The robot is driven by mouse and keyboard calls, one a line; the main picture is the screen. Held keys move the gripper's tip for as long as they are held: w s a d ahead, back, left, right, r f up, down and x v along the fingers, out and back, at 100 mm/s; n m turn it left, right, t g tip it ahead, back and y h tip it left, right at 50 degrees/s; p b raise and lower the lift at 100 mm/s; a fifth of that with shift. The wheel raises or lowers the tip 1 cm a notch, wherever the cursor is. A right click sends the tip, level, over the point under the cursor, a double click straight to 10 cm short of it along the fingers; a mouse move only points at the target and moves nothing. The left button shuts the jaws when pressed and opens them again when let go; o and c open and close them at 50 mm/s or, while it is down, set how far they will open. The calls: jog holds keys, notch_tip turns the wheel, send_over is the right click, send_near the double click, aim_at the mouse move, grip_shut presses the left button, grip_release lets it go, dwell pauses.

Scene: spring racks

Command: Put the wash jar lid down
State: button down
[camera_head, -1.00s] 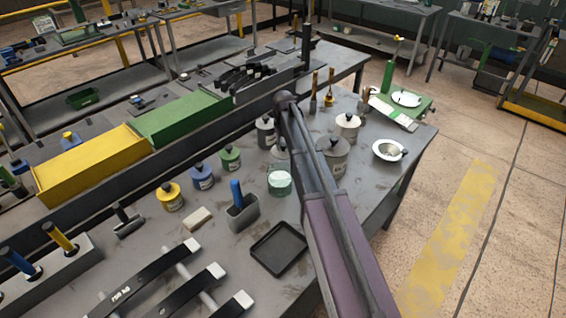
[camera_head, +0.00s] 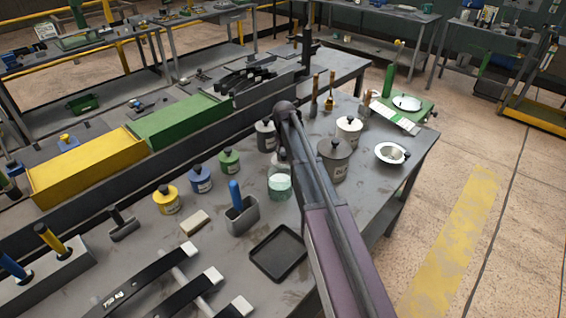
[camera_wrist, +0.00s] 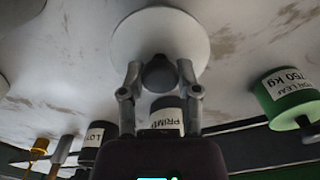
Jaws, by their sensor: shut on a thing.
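In the wrist view, my gripper (camera_wrist: 159,78) is shut on the dark round knob of a lid. The lid (camera_wrist: 160,25) is a pale round disc, seen beyond the fingers against the grey bench top; I cannot tell whether it touches the bench. In the head view, my own arm hides the gripper and lid. A clear jar with pale green liquid (camera_head: 279,187), likely the wash jar, stands on the bench just left of my arm. I see no knob on its top.
Close by stand a grey pot (camera_head: 265,136), a large dark grey pot (camera_head: 334,160), a white pot (camera_head: 348,131) and a green pot (camera_head: 229,162). A white bowl (camera_head: 382,152) is near the right edge. A black tray (camera_head: 277,252) lies empty in front.

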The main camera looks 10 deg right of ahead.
aim_at(284, 160)
jog(key=shift+f+b, duration=1.2)
jog(key=shift+f, duration=0.25)
jog(key=shift+f, duration=0.2)
jog(key=shift+c, duration=1.6)
grip_release()
jog(key=shift+r, duration=0.1)
jog(key=shift+r, duration=0.1)
notch_tip(284, 160, up, 12)
jog(key=p, duration=1.2)
jog(key=shift+s, duration=0.1)
jog(key=s+m, duration=0.2)
jog(key=s, duration=2.6)
jog(key=shift+s+a+m, duration=0.15)
jog(key=shift+s+m, duration=0.15)
jog(key=shift+s, duration=0.1)
